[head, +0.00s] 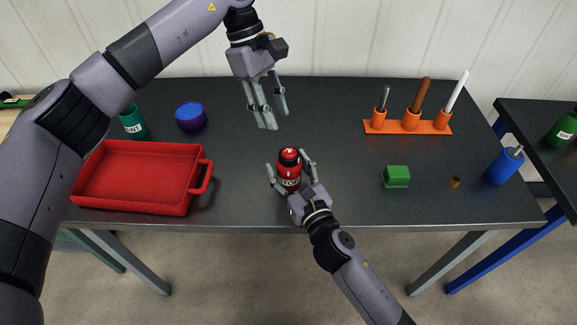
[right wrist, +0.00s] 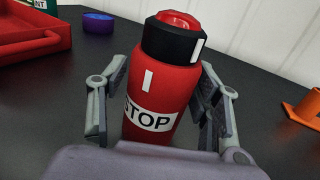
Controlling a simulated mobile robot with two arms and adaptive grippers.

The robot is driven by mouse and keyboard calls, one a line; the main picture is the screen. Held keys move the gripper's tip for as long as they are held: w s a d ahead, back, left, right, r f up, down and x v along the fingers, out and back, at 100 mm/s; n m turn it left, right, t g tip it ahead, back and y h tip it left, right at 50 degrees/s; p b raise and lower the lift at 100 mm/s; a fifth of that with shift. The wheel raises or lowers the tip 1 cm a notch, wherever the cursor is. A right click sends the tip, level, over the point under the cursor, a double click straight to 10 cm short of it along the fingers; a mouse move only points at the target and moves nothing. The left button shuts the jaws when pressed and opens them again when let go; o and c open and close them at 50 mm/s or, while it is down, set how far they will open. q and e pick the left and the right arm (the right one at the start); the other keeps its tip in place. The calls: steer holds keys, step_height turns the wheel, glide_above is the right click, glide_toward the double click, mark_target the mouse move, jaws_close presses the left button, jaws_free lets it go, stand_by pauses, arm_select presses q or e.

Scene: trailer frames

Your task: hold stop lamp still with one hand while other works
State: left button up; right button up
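The stop lamp (head: 289,176) is a red cylinder with a black collar, a red top and a white STOP label. It stands upright on the dark table near the front edge. It also fills the middle of the right wrist view (right wrist: 165,85). My right gripper (head: 287,163) has one finger on each side of the lamp. Its fingers look spread, with a small gap at the left of the lamp; contact on the right is unclear. My left gripper (head: 276,118) is open and empty, above the table behind the lamp, pointing down.
A red tray (head: 135,206) lies at left, with a green cup (head: 134,124) and a blue-purple round container (head: 191,116) behind it. An orange rack (head: 393,127) with several rods is at back right. A green block (head: 396,177), small brass piece (head: 455,182) and blue bottle (head: 504,166) are at right.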

steer(key=c, duration=1)
